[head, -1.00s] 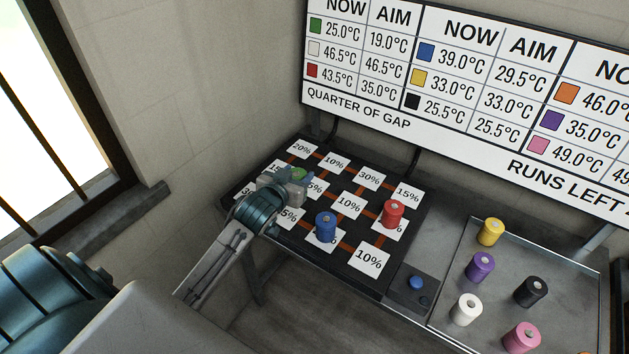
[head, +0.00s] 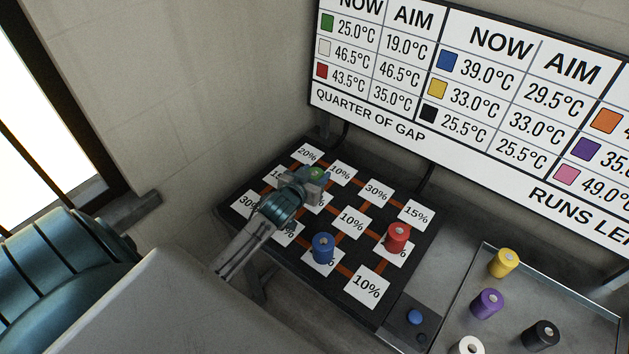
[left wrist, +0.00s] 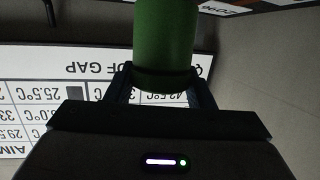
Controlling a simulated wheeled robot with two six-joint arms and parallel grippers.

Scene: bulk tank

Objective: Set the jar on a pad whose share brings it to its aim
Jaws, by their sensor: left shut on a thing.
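My left gripper (head: 314,182) is shut on the green jar (head: 317,173), over the upper left part of the pad board (head: 350,296). The green jar (left wrist: 165,40) also shows between the fingers in the left wrist view. I cannot tell whether it touches a pad. The blue jar (head: 322,248) stands on a front pad with its share hidden. The red jar (head: 397,237) stands on a pad at the right. The wall board (head: 470,90) lists green at 25.0°C now, aim 19.0°C, and reads "QUARTER OF GAP". My right gripper is not in view.
A metal tray (head: 447,306) at the right holds yellow (head: 503,263), purple (head: 487,303), black (head: 541,335) and white (head: 468,346) jars. A blue button (head: 415,316) is beside the board. Bare pads include 30% (head: 376,192), 15% (head: 416,215) and 10% (head: 367,287).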

